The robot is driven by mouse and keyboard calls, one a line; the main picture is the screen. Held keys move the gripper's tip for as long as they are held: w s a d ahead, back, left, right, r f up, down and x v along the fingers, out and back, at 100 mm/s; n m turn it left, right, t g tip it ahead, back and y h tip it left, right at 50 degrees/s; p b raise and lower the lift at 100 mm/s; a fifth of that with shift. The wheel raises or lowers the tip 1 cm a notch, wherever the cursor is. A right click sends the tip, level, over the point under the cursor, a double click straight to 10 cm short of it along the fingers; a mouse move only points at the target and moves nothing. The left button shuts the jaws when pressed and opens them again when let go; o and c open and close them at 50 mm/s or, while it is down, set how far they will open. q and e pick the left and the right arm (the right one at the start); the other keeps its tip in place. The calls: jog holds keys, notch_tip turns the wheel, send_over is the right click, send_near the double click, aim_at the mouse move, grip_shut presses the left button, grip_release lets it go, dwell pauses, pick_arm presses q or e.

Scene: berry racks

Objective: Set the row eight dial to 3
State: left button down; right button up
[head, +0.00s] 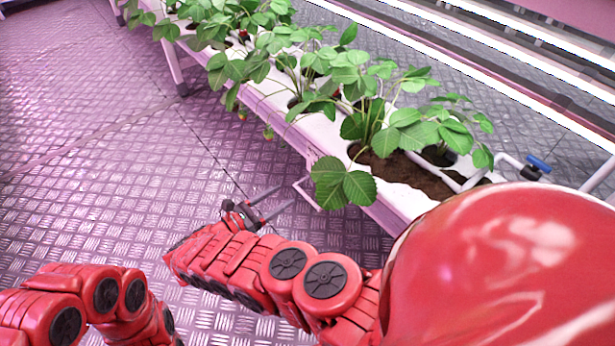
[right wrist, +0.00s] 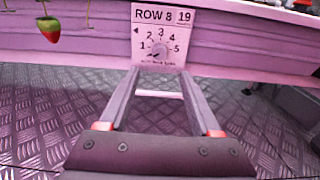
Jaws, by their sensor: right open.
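The row eight dial panel (right wrist: 178,63) shows in the right wrist view, a pale plate marked "ROW 8" and "19" on the side of the rack. Its round dial (right wrist: 158,50) has the numbers 1 to 5 around it. The pointer seems to lie toward the lower left, but it is too small to read surely. My right gripper (right wrist: 158,72) is open and empty, its two fingers reaching toward the panel just below the dial. It also shows in the head view (head: 287,194), beside the rack's near side. My left arm shows at the lower left; its gripper is out of view.
The white planter rack (head: 400,197) runs diagonally with several leafy strawberry plants (head: 345,185). A blue-handled valve (head: 538,164) sits on the pipe at its end. A strawberry (right wrist: 48,28) hangs at the upper left of the wrist view. The metal floor (head: 100,140) left of the rack is clear.

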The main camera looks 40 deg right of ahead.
jog(key=b, duration=0.1)
send_near(313, 177)
jog(key=d, duration=0.2)
jog(key=d+b, duration=0.2)
jog(key=d, duration=0.3)
jog(key=shift+w+d, duration=0.2)
jog(key=shift+d, duration=0.05)
jog(key=shift+d+r, duration=0.1)
jog(key=shift+d, duration=0.35)
pick_arm(q)
jog(key=shift+h, duration=0.3)
jog(key=f, duration=0.1)
jog(key=s+f, duration=0.1)
jog(key=f, duration=0.1)
jog(key=a+f, duration=0.1)
jog(key=shift+s+a+f, duration=0.1)
jog(key=shift+s+f, duration=0.1)
jog(key=shift+s, duration=0.15)
pick_arm(e)
grip_shut()
